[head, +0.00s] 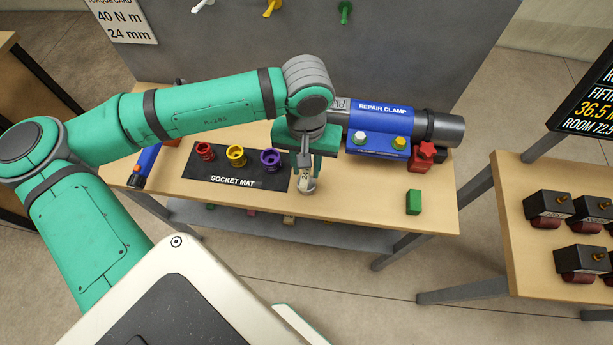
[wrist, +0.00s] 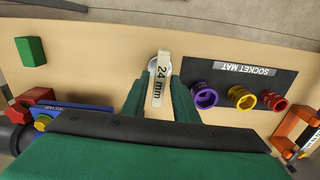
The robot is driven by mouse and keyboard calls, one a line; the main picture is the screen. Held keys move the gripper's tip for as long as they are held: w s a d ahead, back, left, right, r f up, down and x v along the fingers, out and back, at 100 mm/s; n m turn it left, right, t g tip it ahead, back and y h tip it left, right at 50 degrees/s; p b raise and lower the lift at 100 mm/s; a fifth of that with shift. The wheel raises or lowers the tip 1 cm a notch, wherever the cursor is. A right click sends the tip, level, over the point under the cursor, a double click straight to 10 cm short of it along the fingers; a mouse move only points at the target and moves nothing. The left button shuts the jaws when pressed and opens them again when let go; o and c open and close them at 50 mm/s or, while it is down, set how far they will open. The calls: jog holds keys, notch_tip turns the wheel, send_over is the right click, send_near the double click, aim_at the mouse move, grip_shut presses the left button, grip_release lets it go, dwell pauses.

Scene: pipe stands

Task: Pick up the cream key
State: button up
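My gripper (head: 306,172) points down over the bench, just right of the socket mat. A small cream block (head: 289,219), possibly the cream key, lies on the lower shelf under the bench's front edge, partly hidden. It is apart from my gripper.
The black socket mat (head: 215,179) holds red, yellow and purple sockets. A blue repair clamp (head: 380,117) on a grey pipe stands at the back right. A green block (head: 413,202) lies at the bench's right. The grey lower shelf (head: 330,237) also holds a pink block (head: 250,210).

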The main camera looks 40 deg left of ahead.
grip_shut()
jog(key=shift+r, duration=0.15)
jog(key=shift+r, duration=0.9)
jog(key=shift+r, duration=0.15)
jog(key=shift+r, duration=2.85)
